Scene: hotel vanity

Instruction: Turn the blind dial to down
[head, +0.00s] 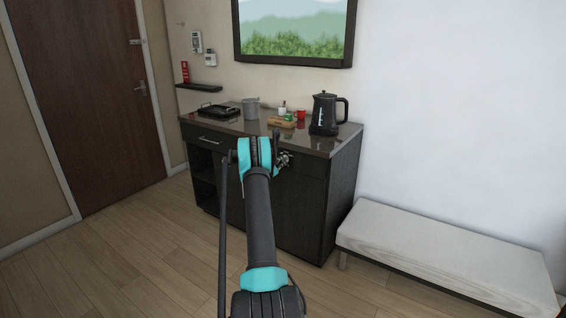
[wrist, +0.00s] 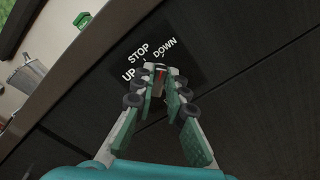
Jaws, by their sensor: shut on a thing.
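The blind dial (wrist: 160,76) is on the dark front of the cabinet in the wrist view, mostly hidden between my fingertips. Its plate (wrist: 185,72) carries the white words UP, STOP and DOWN. A small reddish part of the dial shows between the fingers. My gripper (wrist: 155,86) is shut on the dial, one finger at each side. Where the dial points is hard to tell. In the head view my gripper (head: 285,158) is at the cabinet front below the counter, and the dial is hidden behind it.
The cabinet's counter (head: 232,124) holds a black kettle (head: 325,114), a grey bucket (head: 251,109), a black tray (head: 219,111), a wooden box (head: 282,121) and a red cup (head: 300,115). A pale bench (head: 440,250) stands at right. The wooden floor at left is clear.

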